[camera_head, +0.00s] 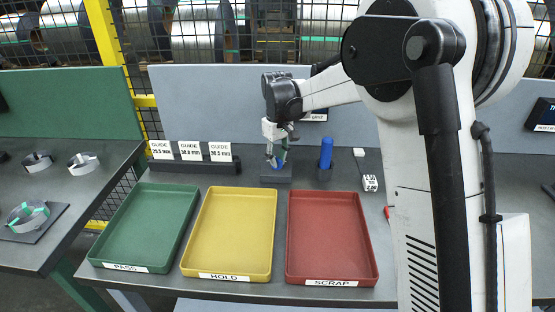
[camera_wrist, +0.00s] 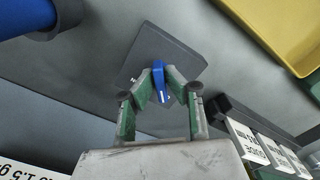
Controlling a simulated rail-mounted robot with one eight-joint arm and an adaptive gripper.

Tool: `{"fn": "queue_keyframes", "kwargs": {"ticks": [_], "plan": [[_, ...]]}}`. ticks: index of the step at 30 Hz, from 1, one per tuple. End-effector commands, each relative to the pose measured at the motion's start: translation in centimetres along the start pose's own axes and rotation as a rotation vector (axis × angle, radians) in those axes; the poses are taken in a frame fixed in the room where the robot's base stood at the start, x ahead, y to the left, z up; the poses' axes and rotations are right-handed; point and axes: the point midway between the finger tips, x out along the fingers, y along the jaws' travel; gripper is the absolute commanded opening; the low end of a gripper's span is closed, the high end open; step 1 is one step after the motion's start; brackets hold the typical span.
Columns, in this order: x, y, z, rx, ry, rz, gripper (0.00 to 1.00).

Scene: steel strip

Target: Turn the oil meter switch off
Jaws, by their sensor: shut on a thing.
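The oil meter switch shows in the wrist view as a blue knob (camera_wrist: 159,84) with a white line, on a dark square plate (camera_wrist: 177,50). A small white mark is on the plate near its left corner, too small to read. My gripper (camera_wrist: 162,77) has its two green-lined fingers closed on either side of the knob. In the head view, my gripper (camera_head: 276,162) points down over the switch's dark base (camera_head: 276,180) on the bench. There the knob is mostly hidden between the fingers.
A blue cylinder (camera_head: 326,152) in a dark holder stands right of the switch. A rack with guide cards (camera_head: 190,151) stands left. Green (camera_head: 118,267), yellow (camera_head: 226,278) and red (camera_head: 332,283) trays lie in front. A grey panel (camera_head: 205,100) rises behind.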

Motion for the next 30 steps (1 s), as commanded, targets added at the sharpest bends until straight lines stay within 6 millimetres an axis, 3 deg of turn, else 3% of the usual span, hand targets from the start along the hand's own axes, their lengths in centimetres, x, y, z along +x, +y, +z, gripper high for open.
{"fn": "queue_keyframes", "kwargs": {"ticks": [4,5,9,20,30], "plan": [[0.0,0.0,0.0,-0.001,0.001,0.0,0.0],[0.0,0.0,0.0,-0.001,0.001,0.0,0.14],[0.0,0.0,0.0,0.0,0.0,0.0,0.29],[-0.8,0.0,0.0,0.001,0.0,0.0,0.29],[-7.0,0.0,0.0,0.0,0.0,0.0,0.29]]}}
